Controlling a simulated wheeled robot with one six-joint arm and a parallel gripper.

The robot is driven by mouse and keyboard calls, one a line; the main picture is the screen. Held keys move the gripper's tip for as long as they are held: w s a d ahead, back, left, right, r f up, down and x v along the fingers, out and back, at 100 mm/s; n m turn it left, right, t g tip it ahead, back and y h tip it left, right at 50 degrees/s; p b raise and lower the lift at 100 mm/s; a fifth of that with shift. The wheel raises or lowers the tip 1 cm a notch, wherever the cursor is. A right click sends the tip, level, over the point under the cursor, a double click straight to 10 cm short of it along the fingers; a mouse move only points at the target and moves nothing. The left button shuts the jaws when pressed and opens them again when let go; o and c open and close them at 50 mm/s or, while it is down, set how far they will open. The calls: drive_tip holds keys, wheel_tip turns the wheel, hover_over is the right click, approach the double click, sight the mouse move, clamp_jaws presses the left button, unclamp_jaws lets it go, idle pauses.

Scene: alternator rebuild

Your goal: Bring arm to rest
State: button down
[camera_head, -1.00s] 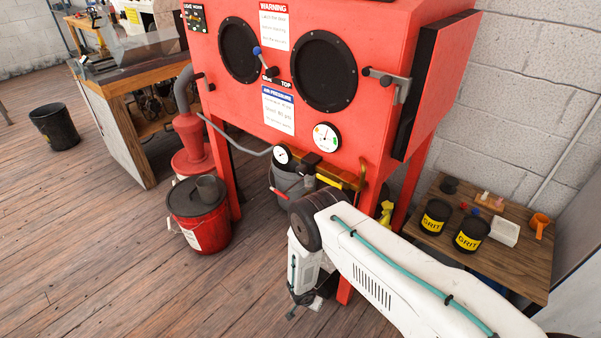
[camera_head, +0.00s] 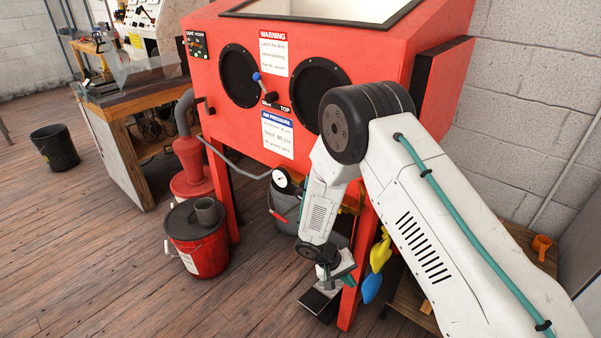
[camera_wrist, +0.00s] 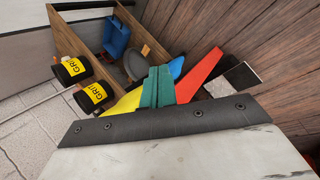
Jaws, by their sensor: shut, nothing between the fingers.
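My white arm rises from the lower right in the head view to a dark elbow, and its forearm hangs down in front of the red blast cabinet (camera_head: 235,125). My gripper (camera_head: 343,281) is at the lower end, low beside the cabinet's front right leg. In the wrist view the teal fingers of my gripper (camera_wrist: 157,86) are together with nothing between them. The elbow and forearm hide part of the cabinet's right front.
A yellow scoop (camera_head: 380,254) and a blue scoop (camera_head: 371,287) hang close right of my gripper. Two black grit cans (camera_wrist: 92,96) show in the wrist view. A red bucket (camera_head: 197,246) stands left. The wooden floor (camera_head: 110,270) at front left is clear.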

drive_tip(key=s+d+r+g+y, duration=0.1)
drive_tip(key=s+d+r, duration=0.15)
drive_tip(key=r, duration=0.75)
drive_tip(key=s+d+r+g+y, duration=0.15)
drive_tip(key=s+r, duration=0.25)
drive_tip(key=r, duration=0.5)
drive_tip(key=s+d+r, duration=0.3)
drive_tip(key=r, duration=0.7)
drive_tip(key=s+d+r+t+y, duration=0.2)
drive_tip(key=s+r, duration=0.7)
drive_tip(key=s+d+r+m+t+y, duration=0.1)
drive_tip(key=s+d+r+t+y, duration=0.1)
drive_tip(key=s+r, duration=0.7)
drive_tip(key=shift+s+d+r+m+t, duration=0.15)
drive_tip(key=shift+s+d+m+t, duration=0.2)
drive_tip(key=shift+s, duration=0.2)
drive_tip(key=shift+y, duration=0.25)
